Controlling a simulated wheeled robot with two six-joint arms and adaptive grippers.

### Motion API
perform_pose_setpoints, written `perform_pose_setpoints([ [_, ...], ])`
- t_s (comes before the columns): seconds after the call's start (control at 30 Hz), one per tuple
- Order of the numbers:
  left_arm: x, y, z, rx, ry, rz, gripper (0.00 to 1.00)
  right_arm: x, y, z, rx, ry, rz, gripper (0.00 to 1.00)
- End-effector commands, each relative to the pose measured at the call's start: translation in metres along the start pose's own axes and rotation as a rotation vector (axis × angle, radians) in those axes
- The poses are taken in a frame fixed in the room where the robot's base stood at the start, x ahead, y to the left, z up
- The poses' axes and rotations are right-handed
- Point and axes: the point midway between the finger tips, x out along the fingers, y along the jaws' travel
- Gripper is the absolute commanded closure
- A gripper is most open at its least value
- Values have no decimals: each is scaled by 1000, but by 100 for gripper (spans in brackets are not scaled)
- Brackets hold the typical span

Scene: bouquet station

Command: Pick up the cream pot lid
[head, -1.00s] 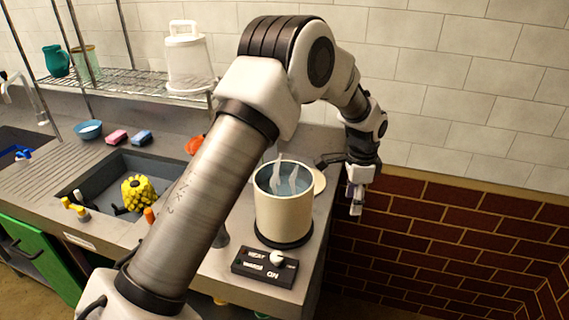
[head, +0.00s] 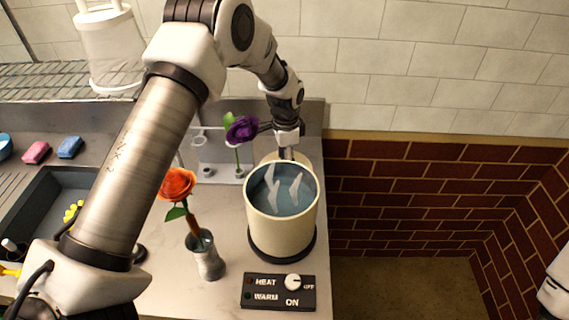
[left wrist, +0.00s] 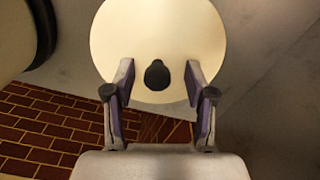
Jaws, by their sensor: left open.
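The cream pot lid (left wrist: 158,35) is a round disc with a dark knob (left wrist: 157,75) at its middle, in the left wrist view. In the head view a small part of the lid (head: 270,158) shows behind the cream pot (head: 281,225), mostly hidden by the pot and my arm. My left gripper (left wrist: 158,93) is open, with one finger on each side of the knob and a gap to it. In the head view the gripper (head: 287,153) points down over the lid. I cannot tell its exact height. My right gripper is not in view.
The pot holds water with white wisps, close in front of the lid. A control box (head: 279,291) stands before it. An orange rose in a metal vase (head: 207,258) and a purple flower (head: 241,129) in a rack stand left. The counter ends at the right.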

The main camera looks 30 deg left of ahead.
Motion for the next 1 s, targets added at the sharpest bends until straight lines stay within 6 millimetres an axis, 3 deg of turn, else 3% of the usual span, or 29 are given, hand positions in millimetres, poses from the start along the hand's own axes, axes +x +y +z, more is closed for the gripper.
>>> perform_pose_setpoints([
  [0.2,4,0,0,0,1,-1,45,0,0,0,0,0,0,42],
  [0.23,4,0,0,0,1,-1,48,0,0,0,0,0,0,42],
  [0.37,4,0,0,0,0,0,94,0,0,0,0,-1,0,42],
  [0.4,4,0,0,0,0,0,100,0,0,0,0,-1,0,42],
  [0.77,4,0,1,0,-1,1,100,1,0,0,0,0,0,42],
  [1.0,-13,0,0,-1,2,-1,100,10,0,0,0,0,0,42],
])
